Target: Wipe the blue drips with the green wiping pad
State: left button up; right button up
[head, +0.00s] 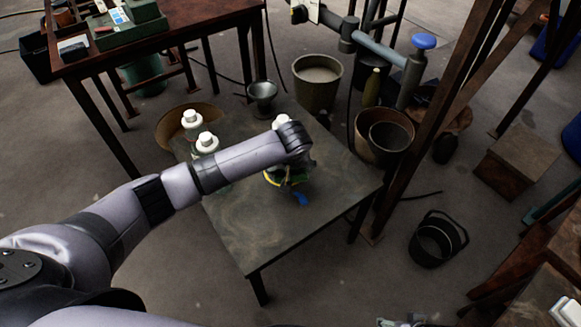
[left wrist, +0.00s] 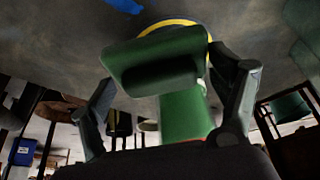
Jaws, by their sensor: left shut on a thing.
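My left gripper (head: 287,178) is over the dark table (head: 245,235) in the head view, mostly hidden by its own wrist. In the left wrist view the left gripper (left wrist: 165,72) is shut on the green wiping pad (left wrist: 150,55), a green block with a green handle. The pad faces the tabletop; I cannot tell whether it touches it. A blue drip (head: 301,198) lies on the table just in front of the gripper; it also shows at the top of the left wrist view (left wrist: 122,5). A grey part, possibly my right gripper (head: 402,322), is cut off at the bottom edge.
A yellow ring (head: 270,180) shows behind the pad on the table. White-capped bottles (head: 206,143) stand at the table's left side. Pots (head: 390,135) and a bucket (head: 318,80) stand beyond it. A black pail (head: 437,240) is on the floor. The table's near part is clear.

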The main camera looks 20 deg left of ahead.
pick_arm(q)
notch_tip(320, 180, down, 3)
jog(key=b, duration=0.3)
jog(key=shift+r, duration=0.15)
pick_arm(e)
jog(key=w+v, duration=0.1)
jog(key=v, duration=0.8)
pick_arm(q)
jog(key=shift+f+b, duration=0.75)
jog(key=shift+b, duration=0.45)
jog(key=shift+f, duration=0.1)
pick_arm(e)
jog(key=w+a+t+y, duration=0.1)
jog(key=w+a+t, duration=0.1)
jog(key=w+t, duration=0.2)
jog(key=shift+w+r, duration=0.4)
jog(key=shift+w, duration=0.9)
pick_arm(q)
jog(key=shift+f+b, duration=0.3)
jog(key=shift+f, duration=0.25)
pick_arm(e)
jog(key=shift+w+a+r+t, duration=0.1)
jog(key=shift+w+r+t, duration=0.1)
jog(key=shift+w+t, duration=0.2)
pick_arm(q)
jog(key=shift+f, duration=0.2)
pick_arm(e)
jog(key=shift+w+a+r, duration=0.1)
jog(key=shift+w+r, duration=0.05)
jog(key=shift+w, duration=0.1)
